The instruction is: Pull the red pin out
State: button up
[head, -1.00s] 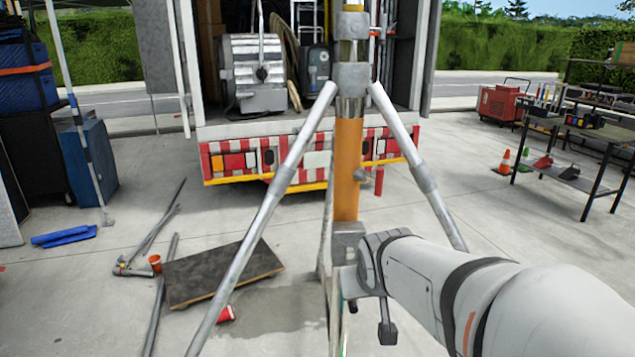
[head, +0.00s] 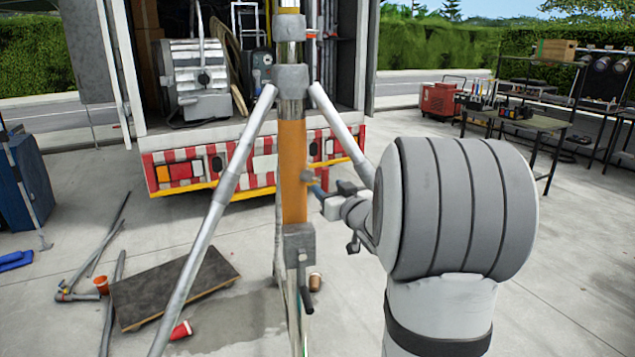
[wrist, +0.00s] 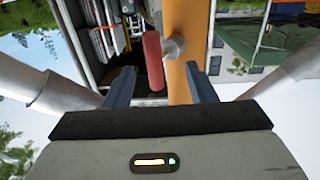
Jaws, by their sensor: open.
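The red pin (wrist: 152,60) is a short red cylinder in the wrist view. It is beside a round metal knob (wrist: 174,48) on the orange column (wrist: 187,75). My gripper (wrist: 160,85) is open, with one blue-grey finger on each side of the pin and part of the column. The pin's end is close to the gap; I cannot tell whether a finger touches it. In the head view my gripper (head: 319,190) is at the right side of the orange column (head: 293,165), just below the knob (head: 306,177). There the pin is not clearly visible, hidden around the fingers.
Silver stand legs (head: 232,170) spread from the column. A truck (head: 175,172) with a striped rear stands behind. A work table (head: 520,120) stands at right.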

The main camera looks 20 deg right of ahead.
aim_at(324, 183)
jog(key=shift+w+p, duration=0.4)
jog(key=shift+w, duration=1.95)
jog(key=shift+c, duration=0.2)
grip_shut()
